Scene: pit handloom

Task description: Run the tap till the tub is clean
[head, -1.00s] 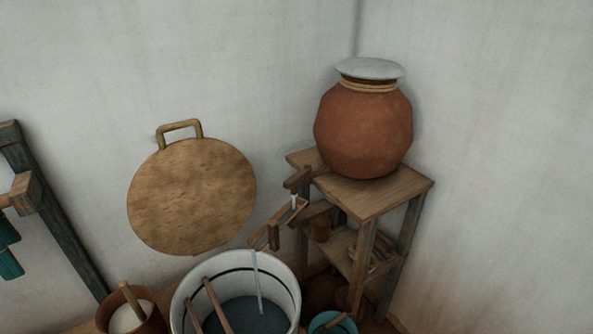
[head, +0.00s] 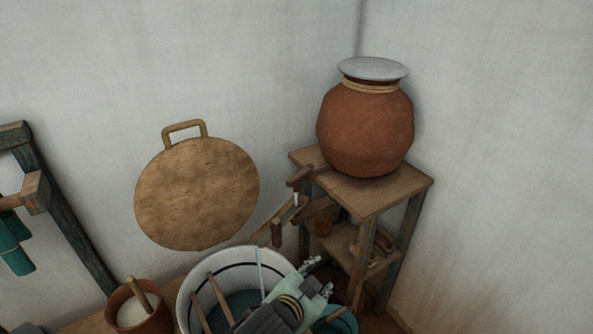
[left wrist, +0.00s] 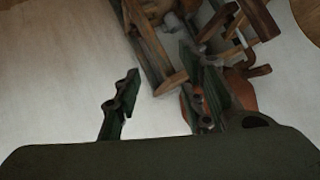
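The white tub (head: 190,300) with a dark band stands at the bottom of the head view, dark bluish water (head: 240,300) inside. A wooden tap (head: 299,177) sticks out from the stand below the clay pot (head: 365,130). A short pale stream (head: 296,199) drops from it to a wooden chute (head: 277,222), and a thin stream (head: 260,268) falls from the chute into the tub. My left gripper (head: 319,277) is open and empty, over the tub's right side, hiding part of it. In the left wrist view its fingers (left wrist: 162,98) are spread apart. My right gripper is out of view.
Wooden sticks (head: 219,298) lean in the tub. A brown pot (head: 118,298) with white contents stands left of it, a teal bowl (head: 345,320) right. The wooden stand (head: 408,190) fills the corner. A round board (head: 195,195) is against the wall.

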